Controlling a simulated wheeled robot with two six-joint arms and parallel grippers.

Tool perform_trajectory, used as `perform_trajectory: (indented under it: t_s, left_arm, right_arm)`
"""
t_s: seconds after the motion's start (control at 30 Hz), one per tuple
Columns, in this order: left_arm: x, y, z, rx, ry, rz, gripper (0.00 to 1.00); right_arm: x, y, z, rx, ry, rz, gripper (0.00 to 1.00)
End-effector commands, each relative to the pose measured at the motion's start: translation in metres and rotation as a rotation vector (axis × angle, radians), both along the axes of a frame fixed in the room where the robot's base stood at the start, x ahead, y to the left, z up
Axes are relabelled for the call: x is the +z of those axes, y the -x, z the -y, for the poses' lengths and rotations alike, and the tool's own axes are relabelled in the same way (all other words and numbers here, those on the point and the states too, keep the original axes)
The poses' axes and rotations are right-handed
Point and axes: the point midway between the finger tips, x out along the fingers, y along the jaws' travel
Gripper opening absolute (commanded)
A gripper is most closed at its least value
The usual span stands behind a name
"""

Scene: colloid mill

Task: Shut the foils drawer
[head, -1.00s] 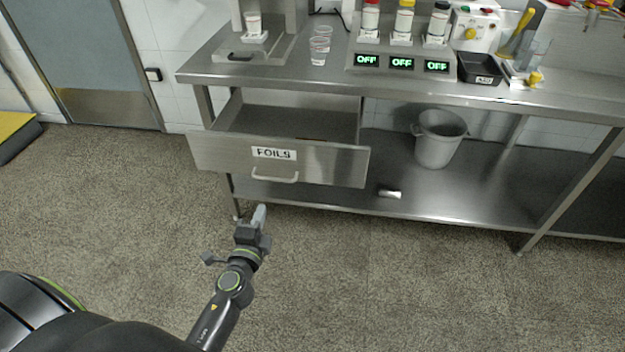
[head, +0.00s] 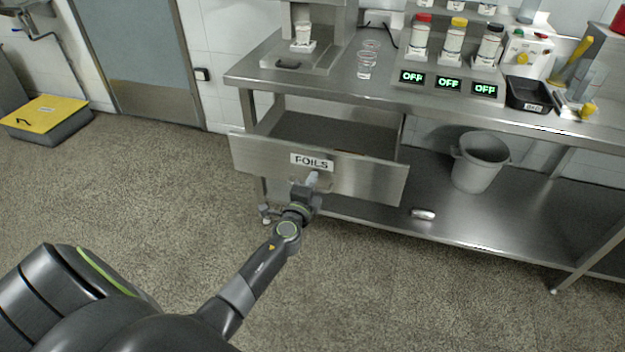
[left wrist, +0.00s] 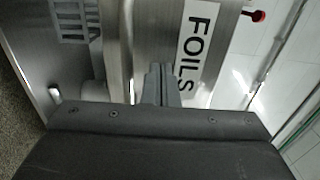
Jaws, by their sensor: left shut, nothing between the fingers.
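The foils drawer (head: 375,181) is pulled out from under the steel bench, with its open top showing. Its front carries a white FOILS label (head: 312,161), which also shows in the left wrist view (left wrist: 196,45). My left gripper (head: 312,180) is shut and empty. Its fingertips are at the drawer front, just below the label and over the handle, which they mostly hide. In the left wrist view the shut fingers (left wrist: 161,82) point at the front beside the label; I cannot tell whether they touch it. My right gripper is not in view.
The steel bench (head: 420,98) holds bottles above OFF displays (head: 448,84), clear cups (head: 365,66) and a black tray (head: 528,94). A grey bin (head: 478,165) and a small white item (head: 423,214) are on the lower shelf. The floor in front is clear.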

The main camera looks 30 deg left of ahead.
Motion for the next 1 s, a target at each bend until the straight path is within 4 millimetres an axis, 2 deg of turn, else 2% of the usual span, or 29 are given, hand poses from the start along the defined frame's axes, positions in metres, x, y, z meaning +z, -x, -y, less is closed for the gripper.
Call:
perform_trajectory:
  t_s: [0.1,0.57,0.77,1.0]
  left_arm:
    - [0.0,-0.006,-0.002,0.0,0.001,0.0,0.0]
    - [0.0,-0.009,-0.002,0.0,0.001,0.0,0.0]
    - [-0.002,-0.027,-0.006,-0.001,0.0,0.003,0.0]
    - [-0.002,-0.058,-0.014,0.0,0.001,0.002,0.0]
  right_arm:
    - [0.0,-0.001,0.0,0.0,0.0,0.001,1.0]
    - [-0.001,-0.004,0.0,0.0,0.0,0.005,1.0]
    - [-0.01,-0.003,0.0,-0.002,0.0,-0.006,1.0]
    - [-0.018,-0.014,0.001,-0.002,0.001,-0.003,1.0]
